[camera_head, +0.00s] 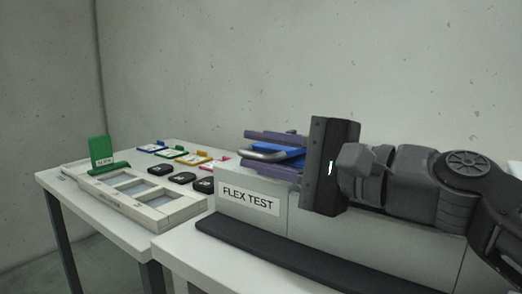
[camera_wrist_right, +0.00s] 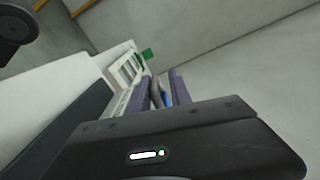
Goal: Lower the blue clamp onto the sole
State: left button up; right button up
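The blue clamp (camera_head: 290,149), with a bent grey metal bar (camera_head: 262,155), is above the left part of the box labelled FLEX TEST (camera_head: 250,220). My right gripper (camera_head: 258,152) reaches in from the right, its two purple fingers apart, one above and one below the clamp's bar. In the right wrist view the grey bar (camera_wrist_right: 156,94) and a strip of blue (camera_wrist_right: 167,97) show between the fingers. The fingers look open around the clamp; contact is not clear. No sole can be made out; the gripper and box hide that spot. My left gripper is not in view.
A dark mat (camera_head: 300,262) lies along the front of the box. On the table at left are a white tray with compartments (camera_head: 122,178), a green upright sign (camera_head: 101,152), several black pieces (camera_head: 182,178) and coloured cards (camera_head: 172,153). A concrete wall stands behind.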

jog(key=shift+o, duration=0.7)
notch_tip(320, 180, up, 10)
jog(key=p, duration=0.6)
